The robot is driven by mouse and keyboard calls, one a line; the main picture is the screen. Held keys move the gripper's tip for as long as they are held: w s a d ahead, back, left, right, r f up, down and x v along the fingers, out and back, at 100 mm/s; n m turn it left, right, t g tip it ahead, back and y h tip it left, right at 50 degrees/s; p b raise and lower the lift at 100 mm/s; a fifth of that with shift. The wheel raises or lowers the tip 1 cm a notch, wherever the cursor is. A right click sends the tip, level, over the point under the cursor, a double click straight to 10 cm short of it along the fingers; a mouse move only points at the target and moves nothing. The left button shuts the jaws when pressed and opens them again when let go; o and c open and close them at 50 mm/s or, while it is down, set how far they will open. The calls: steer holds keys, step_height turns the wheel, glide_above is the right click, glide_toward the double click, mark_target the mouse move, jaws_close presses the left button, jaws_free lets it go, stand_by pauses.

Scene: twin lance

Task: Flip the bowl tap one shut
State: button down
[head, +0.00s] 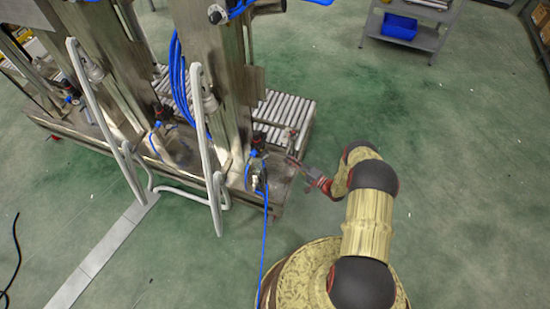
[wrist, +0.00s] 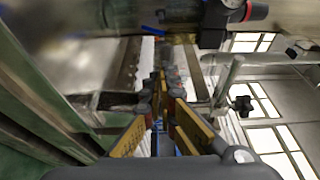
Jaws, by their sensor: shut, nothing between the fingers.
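My gripper (head: 294,161) is at the right end of the steel machine, its fingers pointing left toward the fittings there. In the wrist view my gripper (wrist: 163,80) has its two fingers together at the tips, with nothing seen between them. A small valve fitting with blue hose (head: 258,152) is on the machine just left of the fingertips. In the wrist view a dark fitting with a red end (wrist: 232,8) is at the top, and a black star knob (wrist: 242,103) is right of the fingers. I cannot tell which part is bowl tap one, or its lever position.
The steel frame (head: 228,110) has tall posts and pale curved handles (head: 207,150) on its near side. A roller conveyor (head: 285,112) lies behind my gripper. Blue hoses (head: 178,75) hang along the posts. Green floor on the right is clear up to a cart with a blue bin (head: 399,26).

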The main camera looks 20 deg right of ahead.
steer(key=b+x, duration=0.3)
steer(key=x, duration=0.6)
steer(key=shift+w+a+f, duration=0.15)
steer(key=shift+w+a, duration=0.1)
steer(key=shift+w, duration=0.05)
steer(key=shift+s+a+b, duration=0.35)
steer(key=shift+s+a, duration=0.3)
steer(key=shift+s, duration=0.25)
steer(key=shift+s+a, duration=0.5)
steer(key=shift+s, duration=0.2)
